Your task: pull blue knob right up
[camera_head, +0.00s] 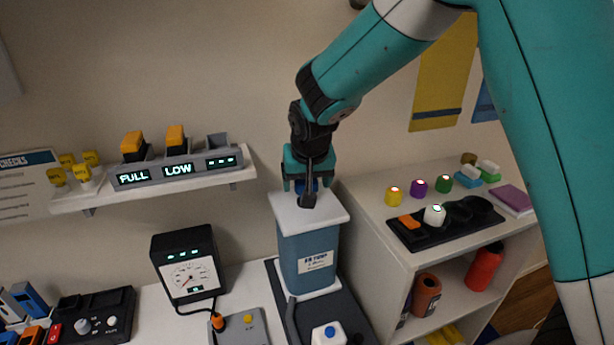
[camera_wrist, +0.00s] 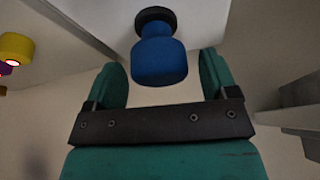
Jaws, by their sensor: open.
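The blue knob (camera_wrist: 158,58) stands on a dark round collar on top of the blue-grey box with a white lid (camera_head: 310,252). In the head view the knob (camera_head: 311,186) is mostly hidden behind my gripper's dark wrist part. My gripper (camera_head: 308,185) points down at the top of the box. In the wrist view my gripper (camera_wrist: 163,82) is open, with one green finger on each side of the knob. Gaps show between the knob and both fingers, so I see no contact.
A shelf with displays (camera_head: 177,172) is on the wall at left. A white cabinet (camera_head: 375,215) with coloured knobs and a black tray stands close at right. A gauge box (camera_head: 188,264) stands on the table at left. A white container with a blue cap (camera_head: 328,335) is in front.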

